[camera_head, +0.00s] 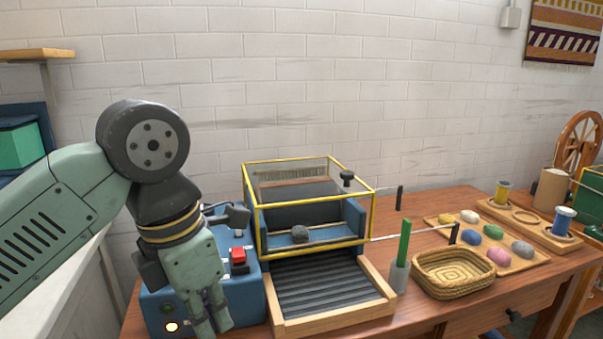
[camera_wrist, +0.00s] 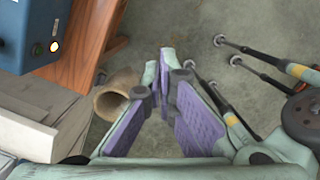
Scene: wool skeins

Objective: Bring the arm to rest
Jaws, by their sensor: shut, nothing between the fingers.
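My gripper (camera_head: 213,322) hangs pointing down in front of the blue machine (camera_head: 222,290) at the left end of the table. In the wrist view my gripper (camera_wrist: 165,62) shows its purple-padded fingers with the tips together and nothing between them. Below the fingers there is the grey floor (camera_wrist: 180,25). My arm comes in from the left of the head view and bends down at the wrist.
The machine has a red switch (camera_head: 239,259), a lit button and a yellow-framed clear cover (camera_head: 310,200). A woven basket (camera_head: 453,280) and a wooden tray of coloured skeins (camera_head: 527,262) stand to the right. A tan round container (camera_wrist: 117,95) is near the table edge.

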